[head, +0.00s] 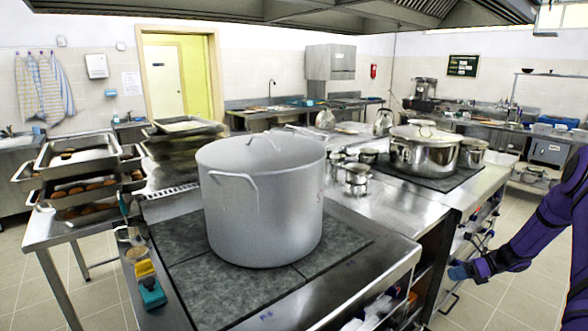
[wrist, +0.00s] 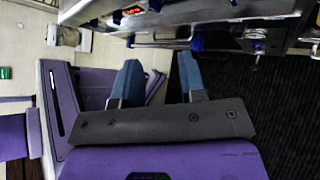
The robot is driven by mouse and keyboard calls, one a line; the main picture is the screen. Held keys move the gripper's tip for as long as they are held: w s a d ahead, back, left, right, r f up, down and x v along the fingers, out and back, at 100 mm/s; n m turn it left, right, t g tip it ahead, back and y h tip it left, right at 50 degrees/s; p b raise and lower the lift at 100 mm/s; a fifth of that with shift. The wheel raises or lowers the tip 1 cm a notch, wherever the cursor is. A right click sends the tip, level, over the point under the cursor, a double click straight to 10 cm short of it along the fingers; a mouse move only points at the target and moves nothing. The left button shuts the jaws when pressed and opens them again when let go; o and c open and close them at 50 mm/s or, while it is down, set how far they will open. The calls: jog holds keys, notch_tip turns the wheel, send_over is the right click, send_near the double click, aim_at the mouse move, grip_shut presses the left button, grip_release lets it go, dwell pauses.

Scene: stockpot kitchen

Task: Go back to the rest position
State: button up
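My gripper (head: 460,271) is low on the right in the head view, at the end of my purple arm. It is beside the front of the cooking counter (head: 345,290), below the worktop level. In the wrist view the two blue fingers of my gripper (wrist: 158,62) stand apart with nothing held between them. Part of my own purple body shows behind them.
The counter front with a rail (wrist: 165,44) crosses the top of the wrist view. A large grey stockpot (head: 262,205) stands on the near dark plates; a lidded steel pot (head: 423,157) stands farther back. Trays (head: 85,155) are stacked left. Tiled floor (head: 515,300) is open at right.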

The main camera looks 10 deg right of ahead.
jog(key=s+a+r+n+g+h, duration=0.1)
jog(key=s+a+r+n+h, duration=0.1)
jog(key=a+r+n, duration=0.65)
jog(key=s+a+r+n+g+h, duration=0.25)
jog(key=a+r, duration=0.25)
jog(key=r, duration=0.8)
jog(key=s+a+r+n+h, duration=0.2)
jog(key=a+r+n+h, duration=0.3)
jog(key=r, duration=0.6)
jog(key=s+a+r+n+t, duration=0.1)
jog(key=s+a+r+n, duration=0.5)
jog(key=s+a+r, duration=0.4)
jog(key=s+a+n+t+h, duration=0.2)
jog(key=s+n, duration=0.5)
jog(key=s, duration=0.9)
jog(key=shift+s+n+t, duration=0.2)
jog(key=shift+n+t, duration=0.1)
jog(key=shift+t, duration=0.45)
jog(key=shift+s+a+h, duration=0.1)
jog(key=shift+a+h, duration=0.05)
jog(key=shift+h, duration=0.1)
